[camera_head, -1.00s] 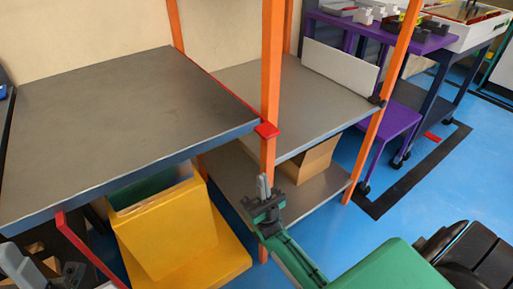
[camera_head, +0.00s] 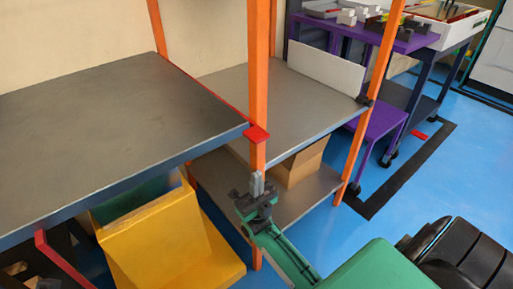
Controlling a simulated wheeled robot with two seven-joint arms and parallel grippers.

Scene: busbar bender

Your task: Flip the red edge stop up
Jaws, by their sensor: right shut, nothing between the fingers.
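A thin red strip with a red end block (camera_head: 257,134) runs along the right edge of the grey table (camera_head: 110,130), the block at its front right corner. A second red bar (camera_head: 62,258) slants down below the table's front edge at lower left. I cannot tell for certain which one is the edge stop. My right gripper (camera_head: 257,181) is shut and empty, fingers pointing up, just below the red end block and in front of the orange post. A gap shows between fingertips and block. My left gripper is out of view.
An orange-post shelf (camera_head: 285,105) with a cardboard box (camera_head: 301,163) on its lower level stands right of the table. A yellow bin (camera_head: 165,245) sits below the table. A purple table (camera_head: 375,40) is behind. Blue floor (camera_head: 425,185) is open at right.

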